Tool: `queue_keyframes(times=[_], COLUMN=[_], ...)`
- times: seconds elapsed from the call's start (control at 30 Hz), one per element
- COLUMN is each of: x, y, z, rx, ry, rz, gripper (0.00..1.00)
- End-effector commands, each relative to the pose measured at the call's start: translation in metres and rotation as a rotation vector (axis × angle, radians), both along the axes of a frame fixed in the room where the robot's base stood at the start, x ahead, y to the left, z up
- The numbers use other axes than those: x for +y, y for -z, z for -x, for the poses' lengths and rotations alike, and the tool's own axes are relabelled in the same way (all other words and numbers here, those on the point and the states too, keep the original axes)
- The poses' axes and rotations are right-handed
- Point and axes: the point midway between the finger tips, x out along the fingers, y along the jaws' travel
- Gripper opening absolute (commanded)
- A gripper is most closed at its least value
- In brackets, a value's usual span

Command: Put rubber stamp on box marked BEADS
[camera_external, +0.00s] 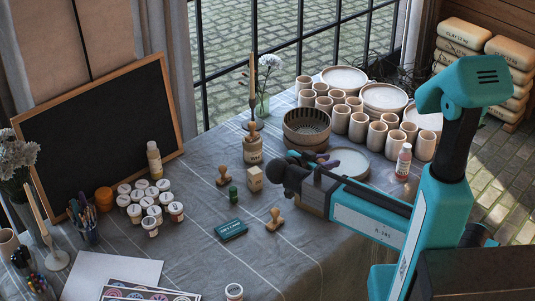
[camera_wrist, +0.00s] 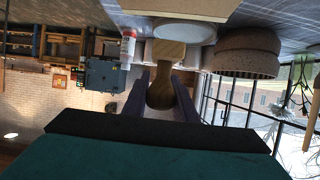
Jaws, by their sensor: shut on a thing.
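My gripper (camera_wrist: 163,75) is shut on a wooden rubber stamp (camera_wrist: 163,96), whose rounded handle sits between the fingers in the wrist view. In the external view my gripper (camera_external: 316,166) is over the right part of the table, and the held stamp cannot be made out clearly. A pale box face (camera_wrist: 180,8) is also at the top of the wrist view. Other wooden stamps stand left of my gripper (camera_external: 223,176) and near the front (camera_external: 273,219).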

Motion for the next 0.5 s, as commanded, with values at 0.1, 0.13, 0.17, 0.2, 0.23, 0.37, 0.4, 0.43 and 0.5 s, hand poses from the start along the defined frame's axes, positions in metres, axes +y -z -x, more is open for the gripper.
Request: queue_keyframes(times=[0.1, 0.13, 0.17, 0.2, 0.23, 0.37, 0.4, 0.43, 0.5], x=[0.0002, 0.0003, 0.0002, 0.0003, 0.0003, 0.0004, 0.0004, 0.0004, 0.0003], y=[0.0087, 0.0103, 0.0115, 0.0125, 0.0129, 0.0131, 0.013, 0.013, 0.0131], z=[-0.0002, -0.0002, -0.0003, -0.0003, -0.0003, -0.0002, -0.0003, -0.0003, -0.0003], rx=[0.0, 0.0, 0.0, 0.0, 0.0, -0.001, -0.001, -0.001, -0.001], ry=[0.0, -0.001, -0.001, -0.001, -0.001, -0.001, -0.001, -0.001, -0.001], rz=[0.0, 0.0, 0.0, 0.0, 0.0, -0.001, -0.001, -0.001, -0.001], gripper=[0.03, 0.03, 0.03, 0.03, 0.03, 0.03, 0.03, 0.03, 0.03])
